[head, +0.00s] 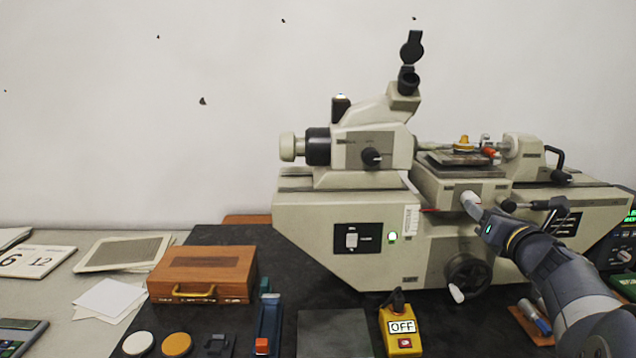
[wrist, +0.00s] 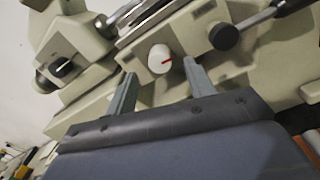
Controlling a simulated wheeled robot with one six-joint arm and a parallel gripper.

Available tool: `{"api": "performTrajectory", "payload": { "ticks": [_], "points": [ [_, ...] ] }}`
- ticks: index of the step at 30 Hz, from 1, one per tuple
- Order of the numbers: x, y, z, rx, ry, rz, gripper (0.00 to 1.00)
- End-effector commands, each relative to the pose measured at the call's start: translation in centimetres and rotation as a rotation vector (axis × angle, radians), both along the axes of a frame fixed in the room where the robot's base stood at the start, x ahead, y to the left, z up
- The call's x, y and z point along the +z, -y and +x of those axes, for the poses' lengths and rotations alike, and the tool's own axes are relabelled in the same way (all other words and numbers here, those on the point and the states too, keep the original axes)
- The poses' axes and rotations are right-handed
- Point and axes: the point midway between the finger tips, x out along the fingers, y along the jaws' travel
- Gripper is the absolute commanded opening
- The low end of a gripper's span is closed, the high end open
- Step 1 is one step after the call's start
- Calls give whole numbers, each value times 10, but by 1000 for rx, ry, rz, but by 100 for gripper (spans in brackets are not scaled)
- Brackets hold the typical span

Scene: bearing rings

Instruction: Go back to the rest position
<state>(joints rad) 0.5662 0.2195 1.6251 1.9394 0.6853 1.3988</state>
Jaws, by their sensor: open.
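My gripper (head: 476,213) is at the right in the head view, in front of the beige measuring machine (head: 315,227). In the wrist view my gripper (wrist: 158,82) has its two fingers apart, one on each side of a white knob (wrist: 160,58) with a red mark. The knob (head: 470,198) also shows in the head view, on the machine's front below the stage. I cannot tell whether the fingers touch it. Nothing else is between the fingers.
A black lever knob (head: 508,205) and a handwheel (head: 467,275) are close to my gripper. A yellow box marked OFF (head: 400,328), a wooden case (head: 203,273) and a blue tool (head: 268,322) stand on the dark mat. Space above the machine's right side is mostly clear.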

Motion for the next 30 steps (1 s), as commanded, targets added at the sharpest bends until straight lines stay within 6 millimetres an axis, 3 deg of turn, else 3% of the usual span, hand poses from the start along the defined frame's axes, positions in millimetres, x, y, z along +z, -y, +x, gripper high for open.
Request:
{"api": "performTrajectory", "payload": {
  "ticks": [11, 12, 15, 27, 30],
  "points": [
    [-1, 6, -76, -4, 1, 0, 51],
    [-2, 3, -60, 3, -1, 3, 51],
    [-2, 1, -38, 6, -2, 3, 51],
    [0, -4, 39, 3, 0, 2, 51],
    [-3, -3, 36, -1, 6, -128, 51]
  ]
}}
